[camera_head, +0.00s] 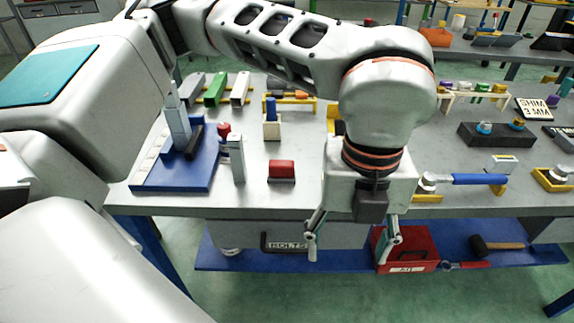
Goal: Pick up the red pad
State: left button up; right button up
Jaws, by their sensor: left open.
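The red pad (282,170) is a small red block with a darker lower part. It lies on the grey workbench (265,195), near the front edge and left of my left gripper. My left gripper (348,254) points down with its two fingers spread wide and nothing between them. In the picture it hangs at the bench's front edge, to the right of the pad and lower, apart from it. My right gripper is not in view.
Left of the pad stand a grey upright post (237,160) and a blue base plate (170,175). A wooden block with a blue piece (271,125) is behind it. A blue-handled tool (480,179) lies right. A red box (410,252) sits on the lower shelf.

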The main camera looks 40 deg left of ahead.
aim_at(280, 171)
jog(key=i+j, duration=0.15)
jog(key=j, duration=0.25)
jog(key=i+j, duration=0.2)
jog(key=j, duration=0.15)
jog(key=i+j, duration=0.15)
jog(key=j, duration=0.25)
